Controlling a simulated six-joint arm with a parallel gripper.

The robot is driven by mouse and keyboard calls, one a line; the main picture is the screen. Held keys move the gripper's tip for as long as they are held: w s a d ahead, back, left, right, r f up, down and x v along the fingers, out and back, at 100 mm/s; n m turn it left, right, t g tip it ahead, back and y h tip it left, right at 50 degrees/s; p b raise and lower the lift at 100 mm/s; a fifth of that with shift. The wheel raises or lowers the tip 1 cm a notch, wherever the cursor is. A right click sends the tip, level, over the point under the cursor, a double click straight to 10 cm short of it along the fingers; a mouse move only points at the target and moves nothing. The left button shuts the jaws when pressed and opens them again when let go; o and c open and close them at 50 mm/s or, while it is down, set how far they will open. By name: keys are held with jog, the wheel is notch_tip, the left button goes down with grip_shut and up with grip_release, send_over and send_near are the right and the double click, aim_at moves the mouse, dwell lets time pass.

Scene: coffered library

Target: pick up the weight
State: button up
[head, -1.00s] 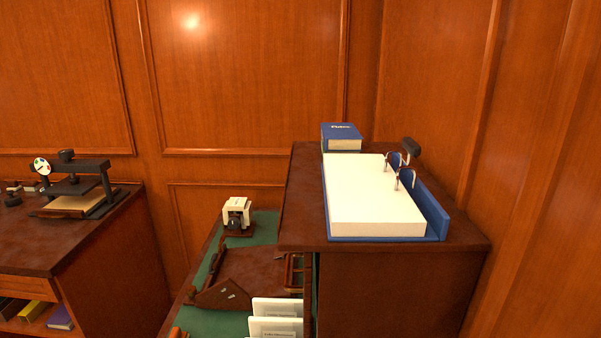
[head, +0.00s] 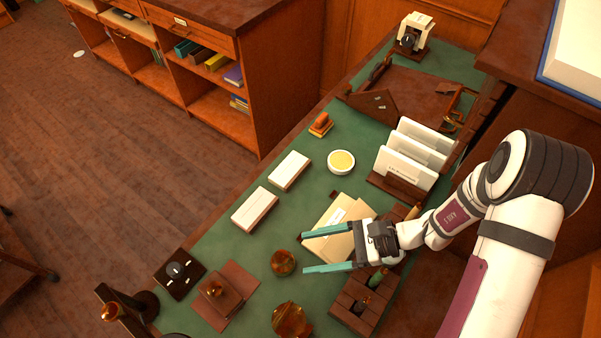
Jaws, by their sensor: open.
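My gripper (head: 304,252) is open and empty, its two teal fingers pointing left over the green desk top. A round amber, glass-like piece (head: 283,262) sits on the desk just left of the fingertips, apart from them. A larger amber piece (head: 291,320) is nearer the bottom edge. A small block with an amber knob (head: 214,289) rests on a reddish-brown pad (head: 240,276). I cannot tell for sure which of these is the weight. Part of the envelopes (head: 345,213) is hidden by my gripper.
A wooden rack (head: 345,310) with small bottles stands below my gripper. White boxes (head: 255,210), a yellow-filled bowl (head: 341,162) and a card holder (head: 400,187) stand farther back. A black-based item (head: 177,270) is at the left. Green surface is free between the boxes and amber pieces.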

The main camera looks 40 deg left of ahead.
aim_at(281, 256)
jog(key=shift+f, duration=0.5)
jog(key=x, duration=0.7)
jog(key=shift+s+a+r, duration=0.2)
jog(key=shift+a, duration=0.1)
grip_shut()
